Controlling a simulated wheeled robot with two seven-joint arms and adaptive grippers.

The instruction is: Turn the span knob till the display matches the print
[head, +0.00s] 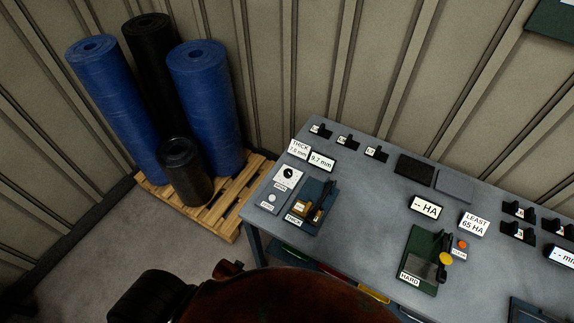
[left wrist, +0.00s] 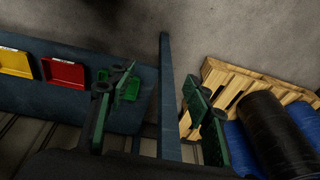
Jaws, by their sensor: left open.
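The span knob (head: 290,173) is a small black dial on a white plate at the left end of the grey bench. Its small label is too blurred to read. Behind it the display (head: 321,161) reads 9.7 mm, and the print (head: 300,149) beside it appears to read THICK 7.0 mm. My left gripper (left wrist: 158,85) shows in the left wrist view, open and empty, with green pads on its fingers. It is apart from the knob, which is not in that view. My right gripper is in neither view.
The blue thickness gauge (head: 314,205) stands right of the knob, and a pale button (head: 271,198) sits in front of it. A hardness stand (head: 420,268) is farther right. A wooden pallet (head: 217,217) holds rolls left of the bench. In the wrist view, a bench leg (left wrist: 167,110) and a red bin (left wrist: 63,72) show.

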